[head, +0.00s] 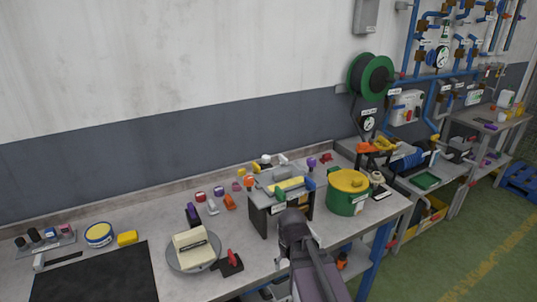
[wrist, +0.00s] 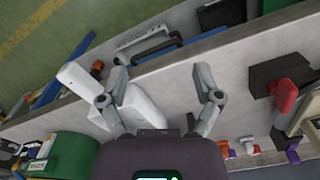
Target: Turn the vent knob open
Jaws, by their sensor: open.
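A red knob (head: 231,257) on a small black base stands near the front edge of the bench, beside a plate. It also shows in the wrist view as a red handle (wrist: 286,96) at the right. I cannot read a label, so I cannot tell whether it is the vent knob. My gripper (wrist: 160,78) is open, its two grey fingers spread apart over the bench's front edge, with the red handle outside them to the right. In the head view my dark arm hides the fingers.
A green pot with a yellow lid (head: 346,199) and a grey box-shaped stand (head: 260,217) are close to my arm. A plate (head: 175,262) holds a pale block. A dark mat (head: 95,275) lies at left. Blue pipes and gauges (head: 441,57) are on the far right wall.

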